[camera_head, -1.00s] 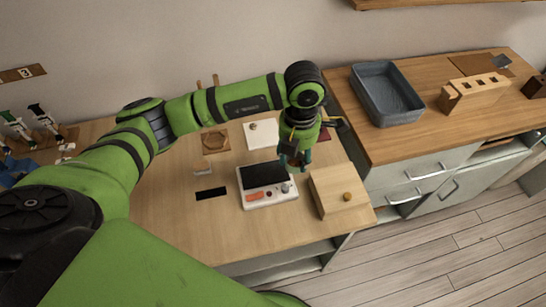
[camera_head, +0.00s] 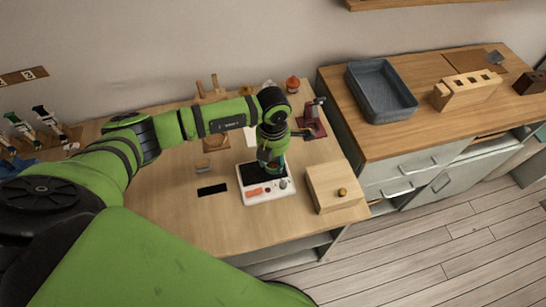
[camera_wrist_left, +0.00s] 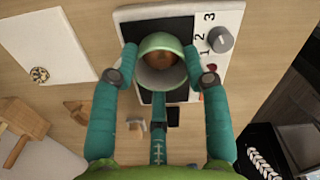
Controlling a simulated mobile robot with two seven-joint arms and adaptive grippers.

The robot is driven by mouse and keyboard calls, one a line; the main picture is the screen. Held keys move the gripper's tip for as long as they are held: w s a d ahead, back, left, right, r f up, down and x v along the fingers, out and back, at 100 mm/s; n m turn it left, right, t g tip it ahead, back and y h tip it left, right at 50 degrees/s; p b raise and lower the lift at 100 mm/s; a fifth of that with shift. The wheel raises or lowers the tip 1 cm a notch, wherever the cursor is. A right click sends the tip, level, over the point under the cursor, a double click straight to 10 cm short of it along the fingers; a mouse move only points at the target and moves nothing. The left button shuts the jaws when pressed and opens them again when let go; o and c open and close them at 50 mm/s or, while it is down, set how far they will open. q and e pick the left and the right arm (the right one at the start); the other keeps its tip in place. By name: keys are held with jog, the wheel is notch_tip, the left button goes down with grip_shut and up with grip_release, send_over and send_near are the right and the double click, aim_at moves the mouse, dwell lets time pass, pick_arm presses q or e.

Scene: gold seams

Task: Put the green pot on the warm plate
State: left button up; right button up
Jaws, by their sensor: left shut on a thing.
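The green pot (camera_wrist_left: 176,80) is a small pale-green cup with brown contents, held between the teal fingers of my left gripper (camera_wrist_left: 160,58). In the head view my left gripper (camera_head: 271,162) points down over the back right of the warm plate and mostly hides the pot. The warm plate (camera_head: 262,198) is a white box with a dark top, a red switch and a grey knob. In the left wrist view the pot overlaps the dark top of the warm plate (camera_wrist_left: 205,14). I cannot tell whether they touch. My right gripper is not in view.
A wooden box with a round knob (camera_head: 330,190) stands just right of the warm plate. A black strip (camera_head: 212,190) lies to its left. A dark red stand (camera_head: 313,125) is behind. A grey tray (camera_head: 381,95) sits on the right counter. The front left tabletop is clear.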

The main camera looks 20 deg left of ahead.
aim_at(273, 167)
pick_arm(q)
jog(key=shift+f, duration=0.2)
jog(key=o, duration=0.8)
jog(key=shift+r, duration=0.1)
jog(key=shift+r, duration=0.25)
jog(key=shift+w+r, duration=0.1)
jog(key=shift+r, duration=0.2)
notch_tip(273, 167, up, 11)
jog(key=b, duration=0.3)
jog(key=shift+r+b, duration=0.1)
jog(key=shift+b, duration=0.3)
